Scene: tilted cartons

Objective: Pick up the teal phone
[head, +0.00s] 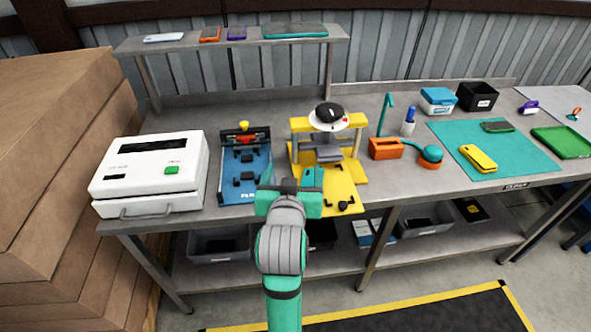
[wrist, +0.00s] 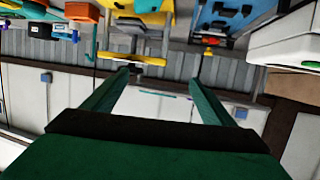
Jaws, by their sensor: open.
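The teal phone (head: 312,177) lies on the yellow base of the press fixture (head: 341,190), just beyond my gripper (head: 290,188) in the head view; its near end is partly hidden by the gripper. In the wrist view, a teal patch that looks like the phone (wrist: 148,5) is at the top edge, cut off by the frame. My gripper (wrist: 160,82) is open and empty in the wrist view, its two fingers apart and pointing toward the back wall and shelf. No contact with the phone shows, and the height gap is unclear.
The blue fixture (head: 238,183) and white machine (head: 150,177) stand to the left. An orange holder (head: 385,148) stands right of the press. A teal mat (head: 525,158) bears a yellow phone (head: 478,158). A raised shelf (head: 180,44) holds several devices.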

